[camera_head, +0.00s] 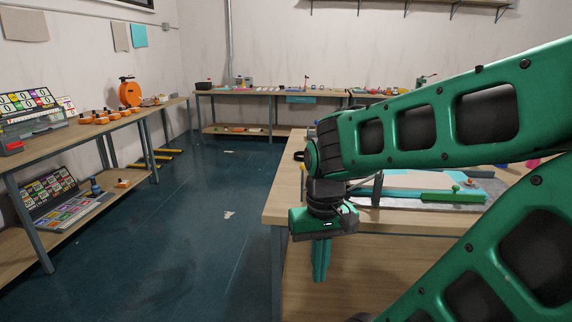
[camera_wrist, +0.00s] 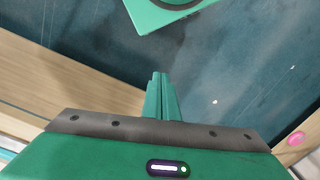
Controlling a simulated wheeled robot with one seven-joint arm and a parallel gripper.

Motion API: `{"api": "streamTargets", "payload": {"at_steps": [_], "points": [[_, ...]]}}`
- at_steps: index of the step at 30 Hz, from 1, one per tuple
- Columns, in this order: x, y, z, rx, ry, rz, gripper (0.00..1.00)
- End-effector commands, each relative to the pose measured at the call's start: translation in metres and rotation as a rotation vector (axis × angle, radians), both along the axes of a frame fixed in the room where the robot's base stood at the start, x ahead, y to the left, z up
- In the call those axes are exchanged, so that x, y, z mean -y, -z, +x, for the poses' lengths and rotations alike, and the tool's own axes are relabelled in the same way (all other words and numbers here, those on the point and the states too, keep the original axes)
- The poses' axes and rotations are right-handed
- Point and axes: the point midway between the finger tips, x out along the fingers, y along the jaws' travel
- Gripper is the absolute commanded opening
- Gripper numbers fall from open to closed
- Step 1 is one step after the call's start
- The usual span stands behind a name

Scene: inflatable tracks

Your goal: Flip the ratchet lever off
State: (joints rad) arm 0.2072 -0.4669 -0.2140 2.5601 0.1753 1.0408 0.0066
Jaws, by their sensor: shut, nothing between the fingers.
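My gripper (camera_head: 320,270) hangs fingers-down beside the front left edge of the near wooden workbench (camera_head: 285,208). Its green fingers are together with nothing between them. They also show at the middle of the wrist view (camera_wrist: 158,78), over the bench edge and the blue floor. I cannot make out a ratchet lever in either view. On the bench lies a flat board carrying a teal strip and a green block (camera_head: 452,197) with a small knob. My arm hides much of the bench top, and the gripper is apart from the board.
A left bench (camera_head: 60,140) holds orange parts, an orange reel (camera_head: 130,92) and colourful number panels. A back bench (camera_head: 270,93) carries small items. Yellow bars (camera_head: 150,162) lie low near the left bench. The blue floor (camera_head: 190,230) between benches is largely clear.

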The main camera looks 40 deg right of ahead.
Motion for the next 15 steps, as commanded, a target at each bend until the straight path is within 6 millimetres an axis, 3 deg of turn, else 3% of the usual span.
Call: {"api": "streamTargets", "payload": {"at_steps": [6, 8, 11, 15], "points": [[0.001, 0.0, 0.001, 0.001, 0.003, -0.002, 0.0], [0.004, -0.009, -0.006, 0.025, 0.027, -0.013, 0.0], [0.02, -0.023, 0.017, 0.075, 0.14, -0.06, 0.0], [0.067, -0.065, 0.076, 0.219, 0.429, -0.163, 0.0]]}}
